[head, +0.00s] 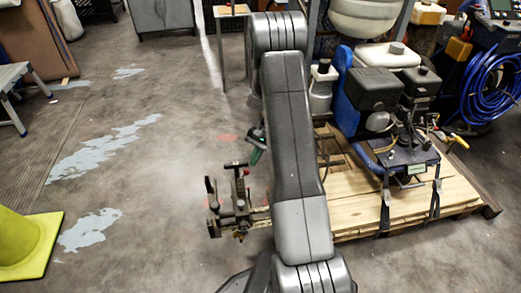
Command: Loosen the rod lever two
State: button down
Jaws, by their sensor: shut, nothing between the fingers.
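The line striper's bracket assembly (240,205) sits low over the floor, left of my arm. It has dark upright rods, clamps and a small red knob (245,172). Several lever-like parts show on it, but they are too small to tell which is rod lever two. A dark piece with a green edge (257,147) shows just above the assembly, beside my arm; I cannot tell what it belongs to. My arm fills the middle of the head view and hides what lies behind it. I cannot make out my gripper, so its place relative to the levers does not show.
The striper's blue and black body (375,90) stands on a wooden pallet (360,200) at right. A blue hose coil (490,88) lies at upper right. A yellow cone (22,245) stands at lower left. The floor (150,190) between cone and bracket assembly is clear.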

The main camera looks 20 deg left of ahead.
jog(key=shift+s+r, duration=0.2)
jog(key=shift+s, duration=0.5)
jog(key=shift+s+r, duration=0.15)
jog(key=shift+s, duration=0.5)
jog(key=shift+a+r, duration=0.1)
jog(key=shift+s+a+r+h+p, duration=0.15)
jog(key=shift+h+p, duration=0.15)
jog(key=shift+s+a+r+t+h+p, duration=0.2)
jog(key=shift+a+r+t+h+p, duration=0.25)
jog(key=shift+p, duration=0.3)
jog(key=s+a+m+t+h, duration=0.1)
jog(key=s+a+t+h, duration=0.3)
jog(key=a+h, duration=0.3)
jog(key=shift+s+a+f+t+h, duration=0.35)
jog(key=shift+t+h, duration=0.4)
jog(key=shift+h, duration=0.5)
jog(key=shift+s, duration=0.15)
